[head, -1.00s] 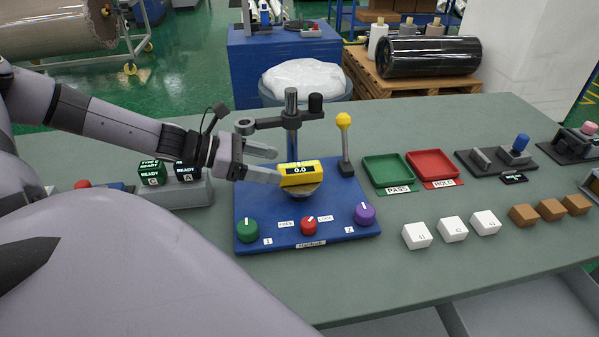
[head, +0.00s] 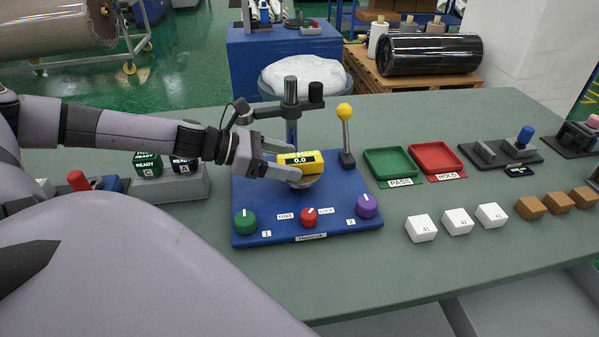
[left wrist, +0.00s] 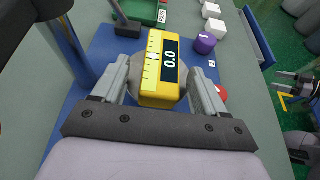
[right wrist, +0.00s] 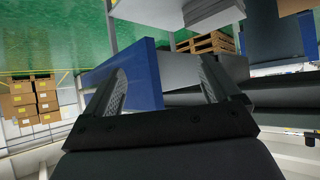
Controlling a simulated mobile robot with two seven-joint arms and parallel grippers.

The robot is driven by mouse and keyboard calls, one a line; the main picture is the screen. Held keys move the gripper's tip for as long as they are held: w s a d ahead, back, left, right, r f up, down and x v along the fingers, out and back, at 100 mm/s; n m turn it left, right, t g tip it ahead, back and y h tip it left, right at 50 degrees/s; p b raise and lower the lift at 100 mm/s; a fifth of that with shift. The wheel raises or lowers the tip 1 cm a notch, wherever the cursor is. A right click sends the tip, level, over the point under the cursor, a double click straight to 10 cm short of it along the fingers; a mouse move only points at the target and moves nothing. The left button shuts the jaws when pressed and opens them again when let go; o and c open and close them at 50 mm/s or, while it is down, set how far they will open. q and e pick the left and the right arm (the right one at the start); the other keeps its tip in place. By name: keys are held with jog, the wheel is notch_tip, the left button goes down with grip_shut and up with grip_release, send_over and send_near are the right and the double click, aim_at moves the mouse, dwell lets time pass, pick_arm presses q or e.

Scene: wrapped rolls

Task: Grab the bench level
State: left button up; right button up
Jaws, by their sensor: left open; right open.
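The bench level (head: 301,162) is a yellow block with a dark display reading 0.0. It sits on a small round grey rest (head: 303,182) on the blue fixture board (head: 262,215). My left gripper (head: 292,163) is open at the level, its fingers on either side of it. In the left wrist view the level (left wrist: 160,70) stands between the two open fingers (left wrist: 158,85), with a gap visible on both sides.
A post with a clamp arm (head: 290,110) rises just behind the level. A yellow-knobbed lever (head: 345,125) stands to its right. Green (head: 246,222), red (head: 308,217) and purple (head: 367,206) knobs line the board's front. Green (head: 390,162) and red (head: 434,157) trays lie farther right.

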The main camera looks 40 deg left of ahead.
pick_arm(q)
jog(key=shift+w+d, duration=0.15)
jog(key=c, duration=1.2)
jog(key=shift+o, duration=0.2)
